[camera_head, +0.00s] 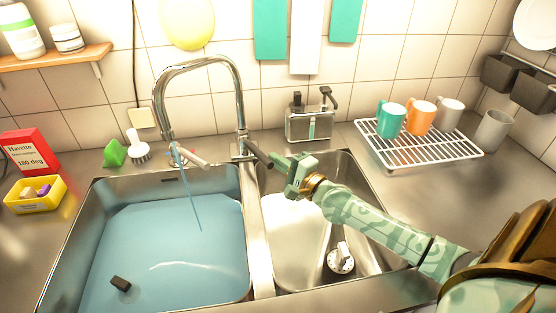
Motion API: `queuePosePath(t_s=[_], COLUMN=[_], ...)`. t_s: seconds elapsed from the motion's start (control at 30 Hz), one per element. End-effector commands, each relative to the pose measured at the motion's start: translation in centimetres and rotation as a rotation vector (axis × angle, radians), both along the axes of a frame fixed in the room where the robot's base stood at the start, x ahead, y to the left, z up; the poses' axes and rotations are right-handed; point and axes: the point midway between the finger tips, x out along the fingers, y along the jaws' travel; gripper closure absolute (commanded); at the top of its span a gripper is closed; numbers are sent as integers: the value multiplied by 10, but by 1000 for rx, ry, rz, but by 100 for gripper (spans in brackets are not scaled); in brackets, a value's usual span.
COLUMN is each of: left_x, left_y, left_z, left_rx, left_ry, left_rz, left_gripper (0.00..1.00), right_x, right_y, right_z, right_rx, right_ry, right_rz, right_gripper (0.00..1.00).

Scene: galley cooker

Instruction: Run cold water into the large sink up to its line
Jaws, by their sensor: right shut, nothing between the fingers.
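The large sink (75,225) is the left basin, and a broad pool of blue water (165,250) fills its lower part. A thin blue stream (190,190) falls into it from the chrome tap (238,85), whose spout hangs over this basin. A dark slot (175,180) shows high on its back wall; I cannot make out a fill line. The tap's dark lever (257,153) points down and right. My right gripper (278,165) is shut and empty, right at the lever's end; I cannot tell whether it touches. My left gripper is out of view.
A small black block (121,284) shows in the large sink. The smaller sink (290,235) on the right, under my right arm, holds a white dial (341,258). Behind are a soap dispenser (309,122) and a rack (420,150) with mugs.

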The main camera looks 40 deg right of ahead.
Motion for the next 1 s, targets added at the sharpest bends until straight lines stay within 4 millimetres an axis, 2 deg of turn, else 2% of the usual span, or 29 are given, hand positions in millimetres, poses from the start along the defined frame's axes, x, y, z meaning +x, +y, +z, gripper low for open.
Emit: queuePosePath(t_s=[0.2,0.3,0.43,0.5,0.63,1.0], left_x=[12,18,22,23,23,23], left_y=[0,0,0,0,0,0], left_z=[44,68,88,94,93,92], left_rx=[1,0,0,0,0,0], left_ry=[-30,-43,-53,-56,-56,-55], left_rz=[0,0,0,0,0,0], left_gripper=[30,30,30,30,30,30], right_x=[-1,-1,0,0,2,2], right_y=[10,21,36,45,56,59], right_z=[14,15,11,8,2,0], right_rx=[11,13,10,7,1,0], right_ry=[-9,-8,-5,-1,0,1], right_rz=[-89,-153,-242,-271,-275,-272], right_gripper=[100,100,100,100,100,100])
